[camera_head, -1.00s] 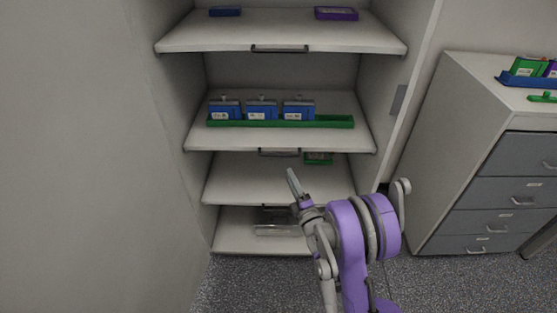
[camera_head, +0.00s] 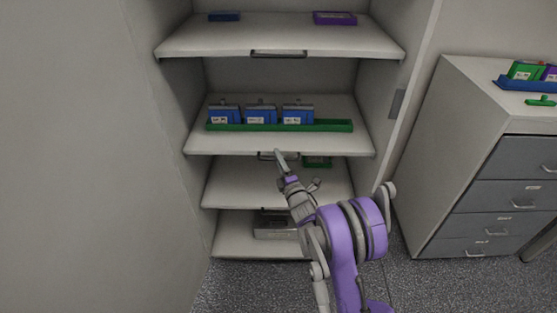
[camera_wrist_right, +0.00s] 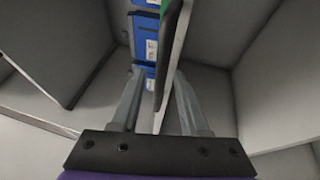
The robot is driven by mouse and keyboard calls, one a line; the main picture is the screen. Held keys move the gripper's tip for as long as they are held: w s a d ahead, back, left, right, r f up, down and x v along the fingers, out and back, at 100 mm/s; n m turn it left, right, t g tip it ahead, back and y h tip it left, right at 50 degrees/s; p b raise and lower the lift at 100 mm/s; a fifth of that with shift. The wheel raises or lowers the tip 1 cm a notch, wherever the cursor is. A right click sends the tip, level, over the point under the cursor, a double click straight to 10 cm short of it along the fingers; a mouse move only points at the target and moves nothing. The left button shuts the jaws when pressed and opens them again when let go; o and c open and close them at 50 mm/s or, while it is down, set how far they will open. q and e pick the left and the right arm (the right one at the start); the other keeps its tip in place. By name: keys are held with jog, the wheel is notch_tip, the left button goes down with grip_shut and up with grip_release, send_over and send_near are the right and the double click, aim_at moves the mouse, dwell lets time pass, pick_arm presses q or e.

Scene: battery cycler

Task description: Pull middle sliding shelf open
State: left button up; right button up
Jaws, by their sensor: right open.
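The middle sliding shelf (camera_head: 225,143) is a pale board in the cabinet, bearing a green tray (camera_head: 330,126) with three blue boxes (camera_head: 260,115). Its dark handle (camera_head: 264,156) sits at the middle of its front edge. My right gripper (camera_head: 281,157) is at this handle and partly covers its right side. In the right wrist view the gripper (camera_wrist_right: 158,85) is open, with one finger on each side of the dark handle bar (camera_wrist_right: 160,80). Whether either finger touches it I cannot tell. The shelf looks pushed in. My left gripper is not in view.
A higher shelf (camera_head: 215,40) has its own handle (camera_head: 278,54). A lower shelf (camera_head: 235,186) and the bottom shelf (camera_head: 232,238) lie beneath. The cabinet side wall (camera_head: 165,150) is on the left. A grey drawer unit (camera_head: 450,160) stands to the right. The floor in front is clear.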

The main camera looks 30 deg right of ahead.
grip_shut()
dwell(1.3)
